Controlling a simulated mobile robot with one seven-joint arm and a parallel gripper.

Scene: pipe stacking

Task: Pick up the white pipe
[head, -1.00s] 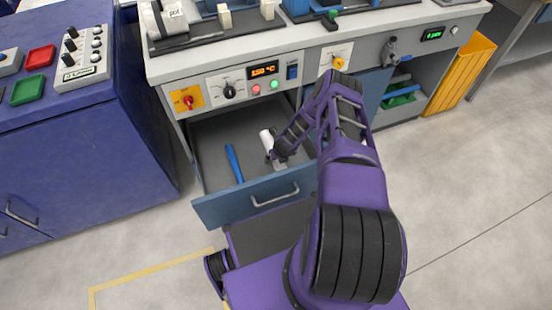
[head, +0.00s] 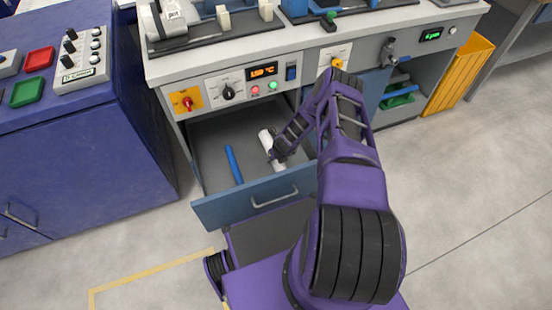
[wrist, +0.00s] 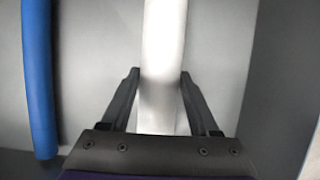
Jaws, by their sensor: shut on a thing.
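The white pipe (head: 266,140) lies in the open drawer, to the right of the blue pipe. It also shows in the wrist view (wrist: 163,50), running lengthwise between the fingers. My gripper (wrist: 160,82) is shut on the white pipe, one dark finger on each side. In the head view my gripper (head: 275,155) is down inside the drawer and hides part of the pipe. Whether the pipe is clear of the drawer floor cannot be told.
The blue pipe (head: 234,165) lies to the left in the same drawer; it also shows in the wrist view (wrist: 38,80). The drawer front (head: 225,209) and side walls enclose both pipes. The bench (head: 210,66) overhangs the drawer's back. A blue cabinet (head: 80,150) stands left.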

